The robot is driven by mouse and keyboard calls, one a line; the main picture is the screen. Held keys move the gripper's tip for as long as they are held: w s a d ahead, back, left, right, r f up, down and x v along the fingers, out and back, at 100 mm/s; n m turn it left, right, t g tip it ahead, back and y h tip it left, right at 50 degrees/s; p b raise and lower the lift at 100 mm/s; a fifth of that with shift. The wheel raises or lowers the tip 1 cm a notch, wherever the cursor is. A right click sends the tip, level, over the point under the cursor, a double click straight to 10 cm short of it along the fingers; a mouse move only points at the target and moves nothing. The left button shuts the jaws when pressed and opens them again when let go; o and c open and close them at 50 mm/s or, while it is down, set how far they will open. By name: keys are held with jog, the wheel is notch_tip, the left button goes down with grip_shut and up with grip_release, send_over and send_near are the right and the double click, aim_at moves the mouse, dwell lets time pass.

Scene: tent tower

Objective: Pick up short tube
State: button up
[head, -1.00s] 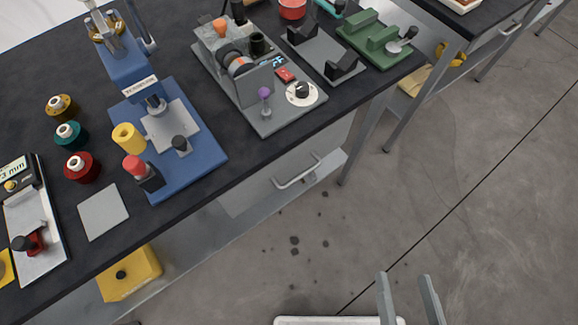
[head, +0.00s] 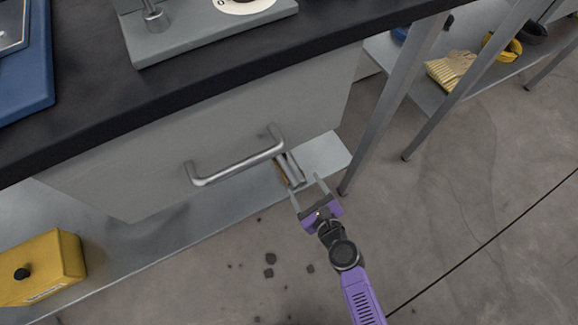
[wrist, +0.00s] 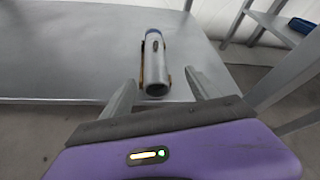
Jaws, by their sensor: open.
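The short tube (head: 291,169) is a silvery grey cylinder on the lower metal shelf, partly behind the drawer handle in the head view. In the wrist view the tube (wrist: 155,66) lies with its near end facing me, with a thin orange-brown piece along its side. My purple gripper (head: 307,186) is at the shelf's front edge with its fingers pointing at the tube. In the wrist view the open fingers (wrist: 160,84) stand either side of the tube's near end, with visible gaps. Whether the fingertips reach past that end is unclear.
The drawer handle (head: 236,160) juts out close above the tube, under the dark bench top (head: 90,125). A slanted metal leg (head: 392,105) stands just right of my gripper. A yellow box (head: 42,268) sits farther left on the lower shelf (head: 165,232).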

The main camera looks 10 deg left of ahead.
aim_at(290, 168)
jog(key=shift+m+y, duration=0.4)
jog(key=shift+m, duration=0.3)
jog(key=x, duration=0.1)
jog(key=b+x, duration=0.1)
jog(key=x, duration=0.2)
jog(key=shift+a+f, duration=0.3)
jog(key=shift+a, duration=0.2)
jog(key=b+x, duration=0.3)
jog(key=x, duration=0.3)
jog(key=shift+d, duration=0.1)
grip_shut()
